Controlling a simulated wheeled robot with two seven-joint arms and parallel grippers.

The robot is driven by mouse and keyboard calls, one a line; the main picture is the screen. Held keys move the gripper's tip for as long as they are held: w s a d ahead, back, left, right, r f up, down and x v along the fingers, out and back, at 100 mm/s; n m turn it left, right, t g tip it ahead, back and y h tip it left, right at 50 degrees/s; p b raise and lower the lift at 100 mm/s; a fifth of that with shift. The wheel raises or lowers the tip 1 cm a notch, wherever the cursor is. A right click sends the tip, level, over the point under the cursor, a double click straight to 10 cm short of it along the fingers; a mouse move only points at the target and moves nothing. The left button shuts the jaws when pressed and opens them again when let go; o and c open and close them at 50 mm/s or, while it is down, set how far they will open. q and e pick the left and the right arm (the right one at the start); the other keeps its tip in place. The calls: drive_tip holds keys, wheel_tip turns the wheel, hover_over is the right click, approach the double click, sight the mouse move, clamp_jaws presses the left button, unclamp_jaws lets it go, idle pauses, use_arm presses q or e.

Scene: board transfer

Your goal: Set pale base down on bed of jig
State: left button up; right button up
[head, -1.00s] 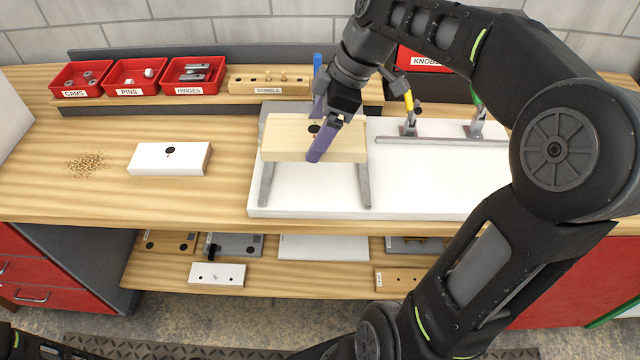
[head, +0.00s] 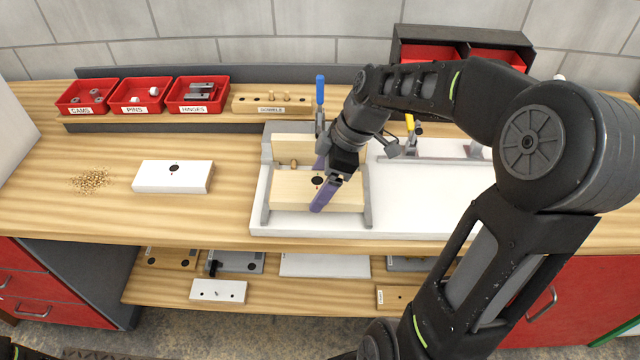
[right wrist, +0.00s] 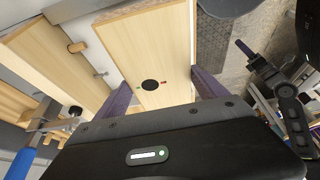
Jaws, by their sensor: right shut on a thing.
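The pale base (head: 290,190) is a light wood board with a dark round spot on top. My right gripper (head: 326,190) is shut across it, with purple fingers on its two long sides; the base also shows in the right wrist view (right wrist: 150,45) between the fingers (right wrist: 162,92). The base is level and low between the two grey side rails of the white jig (head: 300,230). I cannot tell whether its underside touches the bed. A pale upright board (head: 290,148) with a dowel stands behind it in the jig.
A blue-handled clamp (head: 320,92) stands at the jig's back, and a yellow-handled clamp (head: 410,124) stands farther right. A white block (head: 172,178) lies left of the jig. Red bins (head: 142,95) and a dowel rack (head: 270,100) line the back. The table between block and jig is clear.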

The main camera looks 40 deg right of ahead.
drive_tip(key=shift+f, duration=0.65)
drive_tip(key=shift+f+b, duration=0.6)
drive_tip(key=shift+b, duration=0.1)
drive_tip(key=o, duration=1.6)
drive_tip(key=shift+o, duration=0.2)
drive_tip(key=shift+r, duration=0.1)
drive_tip(key=shift+r+p, duration=0.6)
drive_tip(key=shift+p, duration=0.15)
drive_tip(key=shift+d+r, duration=0.1)
drive_tip(key=shift+r, duration=0.15)
drive_tip(key=b+v, duration=0.1)
drive_tip(key=v, duration=1)
drive_tip(key=shift+s+r+b, duration=0.15)
drive_tip(key=shift+s+b, duration=0.05)
drive_tip(key=shift+b, duration=0.2)
